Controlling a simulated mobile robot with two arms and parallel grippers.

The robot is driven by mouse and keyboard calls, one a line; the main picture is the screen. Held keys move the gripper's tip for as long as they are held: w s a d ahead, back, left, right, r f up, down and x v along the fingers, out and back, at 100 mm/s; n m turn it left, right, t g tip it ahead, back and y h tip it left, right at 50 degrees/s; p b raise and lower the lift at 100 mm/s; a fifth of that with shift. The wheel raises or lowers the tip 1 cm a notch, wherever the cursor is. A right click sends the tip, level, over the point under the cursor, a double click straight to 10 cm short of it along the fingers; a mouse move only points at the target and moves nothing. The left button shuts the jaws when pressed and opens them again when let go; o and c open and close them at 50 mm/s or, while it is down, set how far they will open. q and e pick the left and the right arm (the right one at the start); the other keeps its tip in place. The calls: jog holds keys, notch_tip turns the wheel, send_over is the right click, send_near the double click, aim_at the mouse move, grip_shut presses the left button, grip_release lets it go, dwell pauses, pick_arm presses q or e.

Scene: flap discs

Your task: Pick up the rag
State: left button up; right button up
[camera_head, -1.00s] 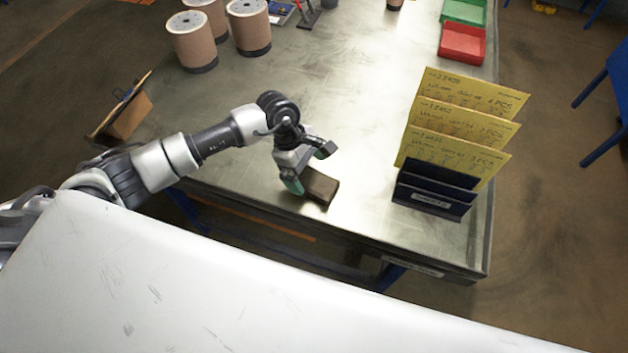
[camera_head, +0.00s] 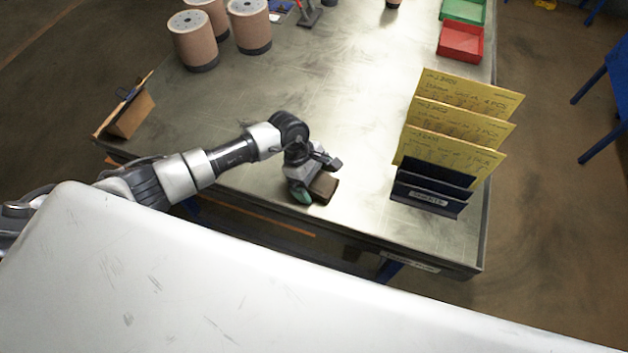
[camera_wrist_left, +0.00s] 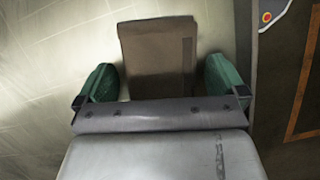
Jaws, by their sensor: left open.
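The rag is a folded brown piece (camera_head: 324,186) lying on the metal table near its front edge. In the left wrist view the rag (camera_wrist_left: 158,52) stretches away from between my fingers. My left gripper (camera_head: 314,180) is right over the rag. In the left wrist view my left gripper (camera_wrist_left: 158,84) is open, with one green fingertip on each side of the rag and small gaps between. The part of the rag nearest the palm is hidden. My right gripper is not in view.
The metal table (camera_head: 350,110) is clear around the rag. A dark rack (camera_head: 428,197) with yellow cards stands to the right. Several spools (camera_head: 193,42) stand at the back left. A red bin (camera_head: 460,42) and green bin (camera_head: 463,10) sit at the back right.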

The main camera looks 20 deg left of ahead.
aim_at(319, 180)
pick_arm(q)
jog(key=shift+c, duration=0.5)
jog(key=c, duration=0.8)
jog(key=shift+r+p, duration=0.2)
jog(key=shift+p, duration=0.15)
jog(key=shift+r+b, duration=0.15)
jog(key=shift+b, duration=0.2)
notch_tip(319, 180, up, 3)
jog(key=shift+w+b, duration=0.1)
jog(key=shift+b, duration=0.7)
jog(key=shift+s+d+r+b, duration=0.5)
jog(key=shift+s+d+r, duration=0.3)
jog(key=shift+s+r, duration=0.75)
jog(key=shift+s+d+r+b, duration=0.5)
jog(key=shift+s+d+r, duration=0.4)
jog(key=shift+s, duration=1.15)
jog(key=shift+s+d+r+b, duration=0.5)
jog(key=shift+s+d+r, duration=0.25)
jog(key=shift+s+r, duration=0.8)
